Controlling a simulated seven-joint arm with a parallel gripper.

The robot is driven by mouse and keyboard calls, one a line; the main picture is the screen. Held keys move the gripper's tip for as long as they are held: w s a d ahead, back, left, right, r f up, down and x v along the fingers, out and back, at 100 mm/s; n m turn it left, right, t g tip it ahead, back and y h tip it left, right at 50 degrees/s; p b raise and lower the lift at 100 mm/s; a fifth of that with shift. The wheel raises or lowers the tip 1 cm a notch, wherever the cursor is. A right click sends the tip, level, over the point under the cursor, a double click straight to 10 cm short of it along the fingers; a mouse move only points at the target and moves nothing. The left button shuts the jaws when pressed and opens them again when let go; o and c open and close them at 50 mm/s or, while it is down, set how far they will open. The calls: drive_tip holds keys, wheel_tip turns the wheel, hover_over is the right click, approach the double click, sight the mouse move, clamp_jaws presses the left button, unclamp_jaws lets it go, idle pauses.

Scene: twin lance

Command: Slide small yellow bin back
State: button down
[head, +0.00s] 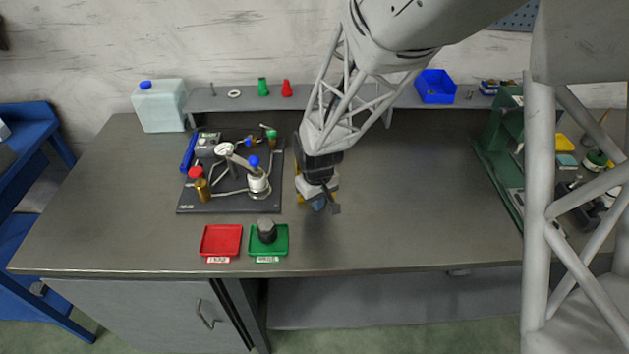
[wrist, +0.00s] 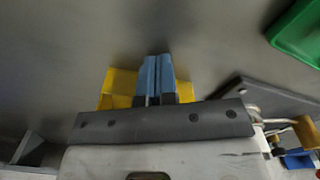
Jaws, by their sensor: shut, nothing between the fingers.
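The small yellow bin (wrist: 118,84) shows in the wrist view on both sides of my blue fingers, with its middle hidden behind them and the dark gripper body. In the head view only a sliver of yellow (head: 300,191) shows at the left edge of my gripper (head: 319,205), and the rest is hidden by the gripper. My gripper (wrist: 157,62) is shut with its two blue fingers together and nothing between them. It is low over the table beside the bin. I cannot tell whether the fingers touch the bin.
A dark board with gauge and valves (head: 212,207) lies just left of my gripper. A red tray (head: 207,241) and a green tray (head: 282,248) lie at the front, the green one holding a dark knob. A shelf (head: 330,101) runs along the back.

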drive_tip(key=shift+w, duration=0.55)
drive_tip(key=shift+w, duration=0.8)
drive_tip(key=shift+w, duration=0.15)
idle(0.4)
drive_tip(key=shift+w+a, duration=0.1)
drive_tip(key=shift+w, duration=0.75)
drive_tip(key=shift+w, duration=0.2)
drive_tip(key=shift+w, duration=0.8)
drive_tip(key=shift+w, duration=0.15)
drive_tip(key=shift+w, duration=0.85)
drive_tip(key=shift+w, duration=0.2)
idle(0.4)
